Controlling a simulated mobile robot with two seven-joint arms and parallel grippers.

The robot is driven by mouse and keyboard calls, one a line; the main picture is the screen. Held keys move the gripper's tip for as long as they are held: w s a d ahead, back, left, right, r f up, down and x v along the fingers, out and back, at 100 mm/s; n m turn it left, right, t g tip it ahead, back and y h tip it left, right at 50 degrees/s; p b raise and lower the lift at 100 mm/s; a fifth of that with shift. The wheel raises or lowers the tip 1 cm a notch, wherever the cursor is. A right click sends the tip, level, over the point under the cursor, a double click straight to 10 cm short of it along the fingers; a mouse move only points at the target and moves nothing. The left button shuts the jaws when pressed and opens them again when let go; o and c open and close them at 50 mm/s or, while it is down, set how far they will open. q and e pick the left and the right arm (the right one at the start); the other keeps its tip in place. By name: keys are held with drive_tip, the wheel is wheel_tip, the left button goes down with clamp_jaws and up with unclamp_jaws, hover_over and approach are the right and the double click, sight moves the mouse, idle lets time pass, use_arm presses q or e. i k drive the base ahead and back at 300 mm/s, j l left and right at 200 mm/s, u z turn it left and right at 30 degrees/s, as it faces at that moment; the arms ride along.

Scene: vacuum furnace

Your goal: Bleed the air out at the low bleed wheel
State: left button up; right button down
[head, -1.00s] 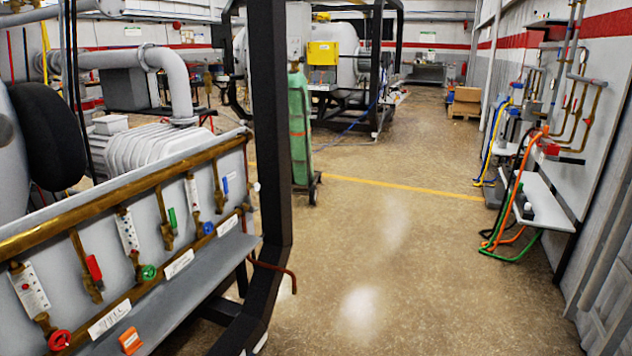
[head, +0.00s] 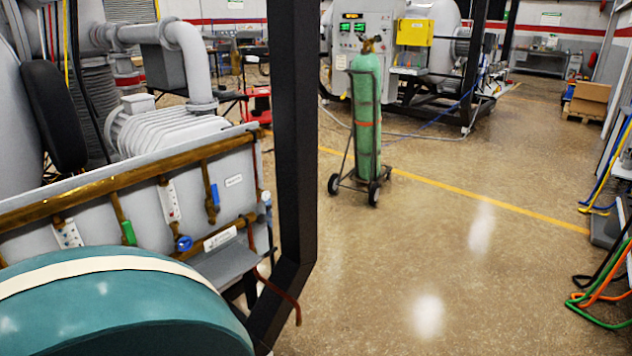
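The valve panel (head: 100,216) with brass pipes is at the left in the head view. A blue wheel (head: 183,243) sits low on it, under a blue-handled valve (head: 215,195). A green lever handle (head: 128,232) is to its left. Small labels on the panel are too small to read. I cannot tell which wheel is the low bleed wheel. The panel's lower left is hidden behind a large rounded teal shape, and no red or green wheel shows. Neither of my grippers is in view.
A black frame post (head: 291,150) stands just right of the panel, with a bent copper pipe (head: 284,297) near its foot. A green gas cylinder (head: 366,115) on a trolley stands beyond. Hoses (head: 598,300) lie at the right edge. The middle floor is clear.

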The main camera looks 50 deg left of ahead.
sight(266, 196)
drive_tip(key=i+u, duration=0.25)
drive_tip(key=i, duration=0.2)
drive_tip(key=i+l+u, duration=0.3)
drive_tip(key=i, duration=0.15)
drive_tip(key=i+l+u, duration=0.25)
drive_tip(key=i, duration=0.2)
drive_tip(key=i+l+u, duration=0.15)
drive_tip(key=u, duration=0.25)
drive_tip(key=i+l+u, duration=0.45)
drive_tip(key=u, duration=0.3)
drive_tip(key=i+l+u, duration=0.6)
drive_tip(key=l+u, duration=0.15)
drive_tip(key=i+l+u, duration=0.15)
drive_tip(key=i, duration=0.45)
